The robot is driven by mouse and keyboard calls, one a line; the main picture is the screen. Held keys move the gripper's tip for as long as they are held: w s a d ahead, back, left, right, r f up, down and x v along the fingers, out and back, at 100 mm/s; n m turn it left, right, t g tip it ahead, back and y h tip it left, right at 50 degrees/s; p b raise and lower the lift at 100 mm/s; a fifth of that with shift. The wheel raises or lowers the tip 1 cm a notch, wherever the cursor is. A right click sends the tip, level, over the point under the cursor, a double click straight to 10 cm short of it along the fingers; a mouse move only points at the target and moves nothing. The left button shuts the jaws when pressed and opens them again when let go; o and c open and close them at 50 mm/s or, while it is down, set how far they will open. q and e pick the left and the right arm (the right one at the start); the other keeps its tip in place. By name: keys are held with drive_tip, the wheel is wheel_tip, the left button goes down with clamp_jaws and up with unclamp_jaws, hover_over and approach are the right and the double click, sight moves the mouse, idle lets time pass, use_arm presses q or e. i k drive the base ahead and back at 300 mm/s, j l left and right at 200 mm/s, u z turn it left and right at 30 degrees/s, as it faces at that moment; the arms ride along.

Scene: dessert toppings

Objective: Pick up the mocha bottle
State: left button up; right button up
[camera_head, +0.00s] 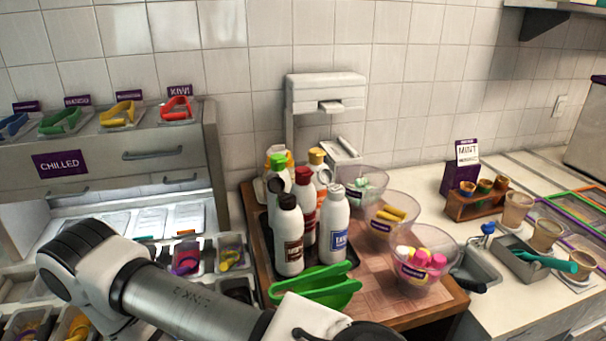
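Several white squeeze bottles stand upright, close together, on a dark tray (262,246) on the wooden counter board. The front left bottle (290,240), with a dark cap and a brown label, looks like the mocha bottle, but its label is too small to read. A blue-label bottle (334,222) with a white cap stands to its right. Behind them are a red-capped bottle (303,182), a yellow-capped one (317,160) and a green-capped one (279,166). My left arm crosses the lower left, its wrist at the bottom edge.
Green tongs (318,289) lie just in front of the bottles, near my wrist. Clear bowls of toppings (425,268) stand to the right. A white dispenser (325,95) rises behind. The chilled cabinet (105,155) is at left. Part of the board (375,290) is bare.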

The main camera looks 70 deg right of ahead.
sight(288, 221)
drive_tip(key=z, duration=2.15)
drive_tip(key=j, duration=0.35)
drive_tip(key=k, duration=0.05)
